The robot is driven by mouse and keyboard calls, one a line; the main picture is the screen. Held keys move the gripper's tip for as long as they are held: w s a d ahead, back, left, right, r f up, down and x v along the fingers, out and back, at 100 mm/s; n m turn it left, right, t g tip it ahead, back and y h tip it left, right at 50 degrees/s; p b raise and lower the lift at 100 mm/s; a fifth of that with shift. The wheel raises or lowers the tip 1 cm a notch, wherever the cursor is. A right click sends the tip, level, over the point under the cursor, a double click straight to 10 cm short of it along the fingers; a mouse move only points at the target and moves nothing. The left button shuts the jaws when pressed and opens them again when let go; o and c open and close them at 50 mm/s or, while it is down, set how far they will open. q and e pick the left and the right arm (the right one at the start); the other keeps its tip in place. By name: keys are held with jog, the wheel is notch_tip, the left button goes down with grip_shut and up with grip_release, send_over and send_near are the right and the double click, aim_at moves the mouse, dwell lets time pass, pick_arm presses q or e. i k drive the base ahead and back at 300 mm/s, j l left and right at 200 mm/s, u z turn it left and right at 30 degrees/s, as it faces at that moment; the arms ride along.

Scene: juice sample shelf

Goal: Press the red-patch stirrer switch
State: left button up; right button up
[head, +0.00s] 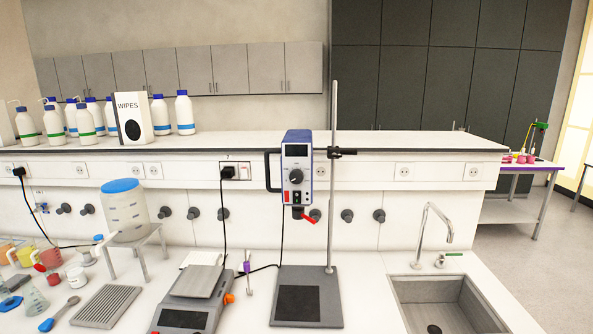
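The overhead stirrer (298,164) is a blue and white box with a dark display and a black knob (296,176). It is clamped to a tall metal rod that rises from a dark base plate (306,296). A red piece (308,218) sticks out under the box, near the chuck. Neither of my grippers is in view.
A balance (190,305) stands left of the stirrer base, with an orange-tipped item beside it. A sink (447,303) with a tap lies to the right. Beakers and a blue-lidded container (124,212) stand at left. A shelf (400,142) runs behind. The air before the stirrer is clear.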

aim_at(296, 194)
jog(key=j+z, duration=0.25)
jog(key=j, duration=0.45)
jog(key=j+z, duration=0.25)
jog(key=j, duration=0.45)
